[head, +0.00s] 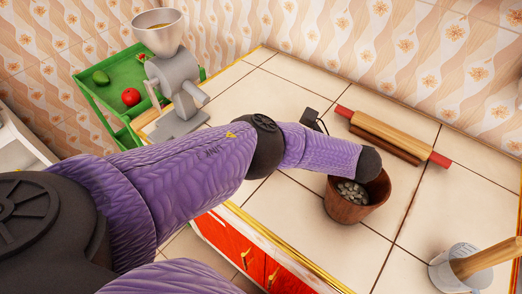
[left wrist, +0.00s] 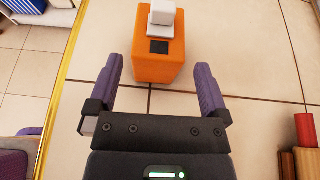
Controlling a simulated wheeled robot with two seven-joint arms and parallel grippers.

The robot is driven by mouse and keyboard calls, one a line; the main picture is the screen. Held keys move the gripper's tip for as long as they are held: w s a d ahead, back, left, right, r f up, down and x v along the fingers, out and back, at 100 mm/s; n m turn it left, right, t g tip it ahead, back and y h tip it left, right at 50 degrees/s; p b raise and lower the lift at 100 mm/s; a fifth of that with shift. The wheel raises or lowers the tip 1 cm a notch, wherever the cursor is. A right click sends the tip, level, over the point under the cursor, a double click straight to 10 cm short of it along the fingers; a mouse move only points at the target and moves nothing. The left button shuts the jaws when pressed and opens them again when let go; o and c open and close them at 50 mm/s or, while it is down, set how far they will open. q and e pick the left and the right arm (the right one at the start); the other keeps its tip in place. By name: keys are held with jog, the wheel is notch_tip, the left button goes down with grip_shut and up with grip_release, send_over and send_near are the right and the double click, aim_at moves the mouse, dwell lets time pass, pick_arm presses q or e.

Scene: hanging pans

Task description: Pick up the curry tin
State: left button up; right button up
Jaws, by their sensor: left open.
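An orange box-shaped tin (left wrist: 158,68) with a white stepped top and a dark square on its face stands on the tiles in the left wrist view. I take it for the curry tin, though no label is readable. My left gripper (left wrist: 157,67) is open, with one finger on either side of the tin's near end in the picture. In the head view my purple left arm hides the tin and the fingers. My right gripper is not in view.
A rolling pin (head: 388,136) with red handles lies at the back right. A brown pot (head: 353,211) of pebble-like pieces stands under my arm's dark end. A grey grinder (head: 175,88), a green crate (head: 105,99) and a white mortar (head: 455,274) stand around.

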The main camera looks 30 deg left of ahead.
pick_arm(q)
jog(key=b+x, duration=0.1)
jog(key=x, duration=0.6)
jog(key=shift+a+f+b, duration=0.1)
jog(key=shift+a+b, duration=0.05)
jog(key=shift+b, duration=0.25)
jog(key=c, duration=1.1)
